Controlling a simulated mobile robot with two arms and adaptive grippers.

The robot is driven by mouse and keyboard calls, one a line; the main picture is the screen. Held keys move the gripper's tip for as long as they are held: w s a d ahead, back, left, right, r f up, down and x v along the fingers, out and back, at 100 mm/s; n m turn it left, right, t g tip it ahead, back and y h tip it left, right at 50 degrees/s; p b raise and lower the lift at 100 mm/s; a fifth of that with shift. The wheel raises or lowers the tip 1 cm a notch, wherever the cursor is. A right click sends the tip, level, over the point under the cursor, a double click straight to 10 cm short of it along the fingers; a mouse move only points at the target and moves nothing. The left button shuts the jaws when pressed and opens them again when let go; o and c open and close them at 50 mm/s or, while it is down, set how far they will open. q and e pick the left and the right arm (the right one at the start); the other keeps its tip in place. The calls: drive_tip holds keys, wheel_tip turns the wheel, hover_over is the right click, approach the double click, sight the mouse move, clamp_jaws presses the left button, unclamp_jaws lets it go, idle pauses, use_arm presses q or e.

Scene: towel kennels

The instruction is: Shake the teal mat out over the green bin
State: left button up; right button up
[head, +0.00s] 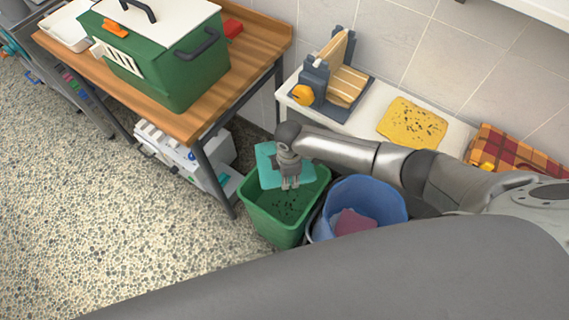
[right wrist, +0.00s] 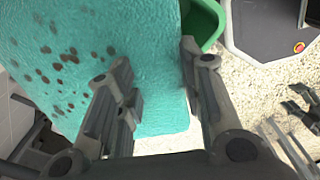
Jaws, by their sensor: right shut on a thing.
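The teal mat (head: 267,160) hangs from my right gripper (head: 290,185), over the green bin (head: 262,222). In the right wrist view the teal mat (right wrist: 105,25) fills the upper left and passes between the two fingers of my right gripper (right wrist: 160,90). Dark specks spot its left part there. The green bin (right wrist: 205,22) shows beyond the mat's edge. In the head view dark specks lie inside the bin. The gripper hides part of the mat. My left gripper does not show clearly in either view.
A blue bin (head: 372,195) with a dark pink cloth (head: 352,222) stands right beside the green bin. A wooden table (head: 185,122) with a green box (head: 180,75) is at the left. A white bench (head: 365,122) behind bears a speckled yellow mat (head: 411,121) and a plaid cloth (head: 520,152).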

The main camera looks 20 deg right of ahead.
drive_tip(key=shift+r, duration=0.15)
wheel_tip(320, 180, up, 6)
drive_tip(key=shift+w, duration=0.1)
drive_tip(key=shift+s+f, duration=0.15)
drive_tip(key=shift+f, duration=1.3)
drive_tip(key=shift+s+f, duration=0.1)
drive_tip(key=shift+f, duration=1.35)
drive_tip(key=shift+w, duration=0.2)
drive_tip(key=shift+r, duration=2.9)
drive_tip(key=f, duration=0.5)
drive_tip(key=shift+s+f, duration=0.2)
drive_tip(key=shift+f, duration=0.1)
drive_tip(key=shift+w+f, duration=0.2)
drive_tip(key=shift+f, duration=0.1)
drive_tip(key=shift+r, duration=0.1)
